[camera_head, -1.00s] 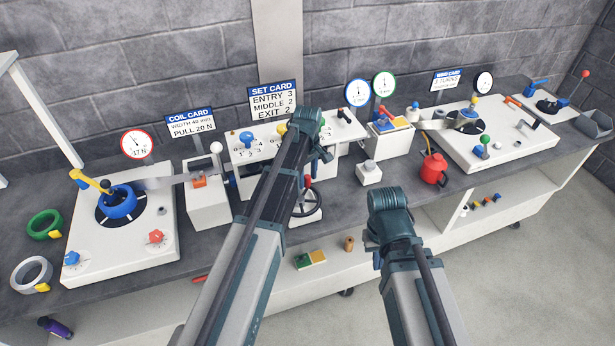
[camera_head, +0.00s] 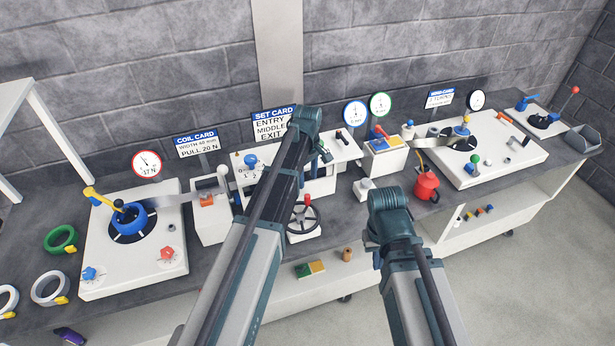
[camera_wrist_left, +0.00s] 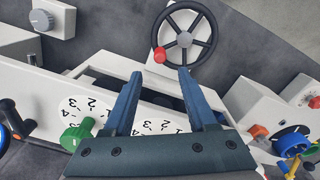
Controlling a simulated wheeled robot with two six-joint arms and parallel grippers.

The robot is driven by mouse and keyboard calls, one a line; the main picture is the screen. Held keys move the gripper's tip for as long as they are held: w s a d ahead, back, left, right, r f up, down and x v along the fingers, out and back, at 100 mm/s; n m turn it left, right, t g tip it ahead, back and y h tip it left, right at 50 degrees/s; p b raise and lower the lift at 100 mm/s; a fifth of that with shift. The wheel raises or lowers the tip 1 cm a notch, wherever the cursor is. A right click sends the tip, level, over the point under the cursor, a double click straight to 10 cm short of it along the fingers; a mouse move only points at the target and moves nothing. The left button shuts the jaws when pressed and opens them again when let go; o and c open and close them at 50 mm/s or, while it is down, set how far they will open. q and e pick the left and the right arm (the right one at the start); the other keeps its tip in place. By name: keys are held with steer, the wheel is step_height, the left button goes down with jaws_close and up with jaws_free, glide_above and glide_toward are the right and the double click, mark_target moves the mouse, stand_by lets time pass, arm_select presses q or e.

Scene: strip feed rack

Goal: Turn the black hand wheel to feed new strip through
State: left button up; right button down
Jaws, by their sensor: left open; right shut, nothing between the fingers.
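The black hand wheel (camera_head: 303,215), with spokes and a red knob (camera_head: 308,198), stands at the front of the white roller unit in the head view. In the left wrist view the wheel (camera_wrist_left: 184,39) lies beyond my fingertips, and its red knob (camera_wrist_left: 160,55) shows between them, towards the left. My left gripper (camera_wrist_left: 161,74) is open, with nothing between its blue fingers. In the head view my left gripper (camera_head: 322,153) is mostly hidden by its arm, up and right of the wheel. My right gripper (camera_head: 372,243) is shut and empty, right of the wheel, its fingers mostly hidden.
The roller unit has numbered dials and a green knob (camera_wrist_left: 77,136). A coil stand (camera_head: 175,258) is at left, a winding unit (camera_head: 530,158) at right. A red can (camera_head: 427,186) and a small grey-knobbed box (camera_head: 362,192) stand on the bench. Open floor lies in front.

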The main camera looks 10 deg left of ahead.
arm_select(q)
step_height(320, 180, up, 4)
steer(key=p, duration=0.3)
steer(key=shift+r, duration=0.25)
arm_select(e)
step_height(320, 180, up, 4)
steer(key=shift+r, duration=0.25)
arm_select(q)
steer(key=s+d+f+m+b, duration=0.2)
steer(key=s+d+m, duration=0.2)
steer(key=s, duration=0.4)
steer(key=s+d+f+m+b, duration=0.2)
steer(key=s+d+m, duration=0.2)
steer(key=s+m, duration=0.2)
steer(key=s+d+f+m+y+b, duration=0.1)
steer(key=s+d+f+m+b, duration=0.2)
steer(key=s+m, duration=0.3)
steer(key=s+d, duration=0.1)
steer(key=s, duration=0.3)
steer(key=shift+d, duration=0.2)
arm_select(e)
step_height(320, 180, down, 7)
steer(key=shift+f, duration=0.2)
arm_select(q)
steer(key=shift+f, duration=0.1)
steer(key=shift+c, duration=0.6)
steer(key=shift+a, duration=0.1)
arm_select(e)
steer(key=shift+a, duration=0.1)
